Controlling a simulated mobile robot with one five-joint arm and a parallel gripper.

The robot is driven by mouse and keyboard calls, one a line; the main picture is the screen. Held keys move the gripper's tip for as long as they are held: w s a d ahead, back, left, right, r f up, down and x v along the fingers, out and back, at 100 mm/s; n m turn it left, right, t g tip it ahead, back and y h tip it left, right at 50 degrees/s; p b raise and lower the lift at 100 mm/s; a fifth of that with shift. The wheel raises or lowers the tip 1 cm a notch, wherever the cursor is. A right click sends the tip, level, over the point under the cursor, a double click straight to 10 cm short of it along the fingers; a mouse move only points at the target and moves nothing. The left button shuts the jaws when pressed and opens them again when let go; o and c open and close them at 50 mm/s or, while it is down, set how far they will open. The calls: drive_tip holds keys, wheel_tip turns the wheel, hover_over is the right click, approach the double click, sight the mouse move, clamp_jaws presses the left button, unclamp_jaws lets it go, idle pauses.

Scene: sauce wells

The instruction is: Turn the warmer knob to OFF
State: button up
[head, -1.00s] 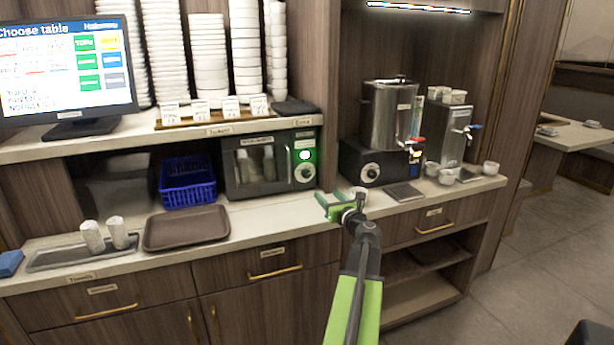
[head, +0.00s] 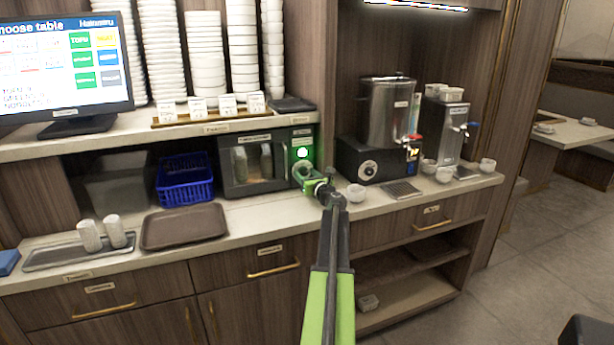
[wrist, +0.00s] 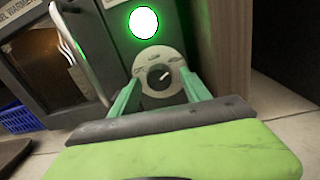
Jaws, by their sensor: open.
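The dark towel warmer (head: 253,163) stands on the counter with its door shut and a bright green lamp (head: 303,153) lit; the lamp also shows in the wrist view (wrist: 144,22). Below the lamp, the warmer knob (wrist: 160,76) is a dark knob on a round pale dial, its light mark pointing to the upper right. The dial's lettering is too small to read. My gripper (head: 305,177) is open in front of the knob. In the wrist view its green fingers flank the dial on both sides; whether they touch the knob I cannot tell. In the head view my gripper hides the knob.
The warmer's door handle (wrist: 80,52) is left of the knob. A wooden divider is close on the right. A white cup (head: 356,193) stands right of my gripper, near the drink dispenser (head: 388,125). A blue basket (head: 185,182) and brown tray (head: 184,227) are left.

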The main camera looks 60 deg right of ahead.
clamp_jaws()
idle(0.3)
drive_tip(key=n, duration=0.5)
drive_tip(key=shift+s+r+p, duration=0.1)
drive_tip(key=shift+p, duration=0.25)
drive_tip(key=n, duration=0.6)
drive_tip(key=shift+n+g+p, duration=0.3)
drive_tip(key=shift+g+p, duration=0.05)
drive_tip(key=shift+g, duration=0.05)
drive_tip(key=n, duration=0.6)
drive_tip(key=shift+r, duration=0.15)
drive_tip(key=n+h, duration=0.1)
drive_tip(key=n, duration=0.4)
drive_tip(key=shift+n, duration=0.4)
